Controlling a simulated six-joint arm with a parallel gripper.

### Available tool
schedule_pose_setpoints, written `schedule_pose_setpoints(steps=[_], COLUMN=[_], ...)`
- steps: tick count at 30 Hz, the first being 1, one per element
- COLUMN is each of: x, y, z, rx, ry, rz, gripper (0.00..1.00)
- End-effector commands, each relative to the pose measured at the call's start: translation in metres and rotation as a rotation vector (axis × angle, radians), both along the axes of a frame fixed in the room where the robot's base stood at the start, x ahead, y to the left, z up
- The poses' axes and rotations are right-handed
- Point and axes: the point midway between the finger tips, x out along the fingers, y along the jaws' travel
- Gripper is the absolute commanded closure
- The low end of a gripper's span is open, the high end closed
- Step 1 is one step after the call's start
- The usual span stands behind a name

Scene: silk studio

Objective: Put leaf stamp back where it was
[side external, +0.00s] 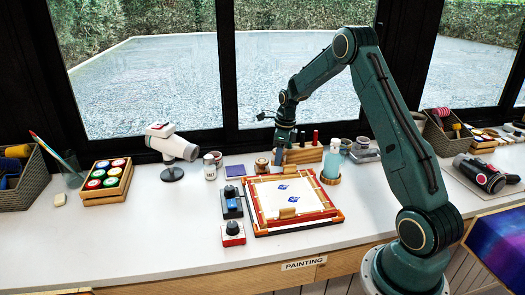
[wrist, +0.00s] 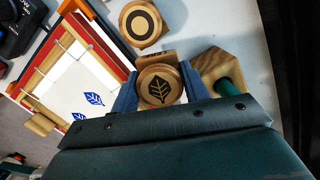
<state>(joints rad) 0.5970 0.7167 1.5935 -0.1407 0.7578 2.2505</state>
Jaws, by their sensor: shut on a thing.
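My gripper (wrist: 160,90) is shut on the leaf stamp (wrist: 158,86), a round wooden stamp with a dark leaf on its face, held between the two blue fingers in the wrist view. In the side view my gripper (side external: 278,159) is just behind the back edge of the frame, and the stamp is small there. A wooden block (wrist: 169,57) shows right behind the stamp; I cannot tell whether they touch. A second round stamp with a ring (wrist: 140,23) stands apart, near the frame's corner. The framed white silk (side external: 285,197) carries two blue leaf prints (side external: 292,197).
A wooden rack (side external: 305,154) with upright handles is right of my gripper. A bottle (side external: 331,162) on a round wooden base stands near the frame's back right corner. Dark devices (side external: 232,205) sit left of the frame. The table front left (side external: 120,235) is clear.

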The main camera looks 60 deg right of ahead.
Motion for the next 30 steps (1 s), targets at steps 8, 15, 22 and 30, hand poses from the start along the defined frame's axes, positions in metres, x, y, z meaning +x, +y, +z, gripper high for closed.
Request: schedule_pose_setpoints(steps=[8,15,22,30], x=[0.0,0.0,0.0,0.0], y=[0.0,0.0,0.0,0.0], z=[-0.016,-0.017,-0.022,-0.027], rx=[-0.001,-0.001,0.0,0.0], ry=[-0.001,-0.001,0.0,0.0], rz=[0.0,0.0,0.0,0.0], gripper=[0.7,0.7,0.7,0.7])
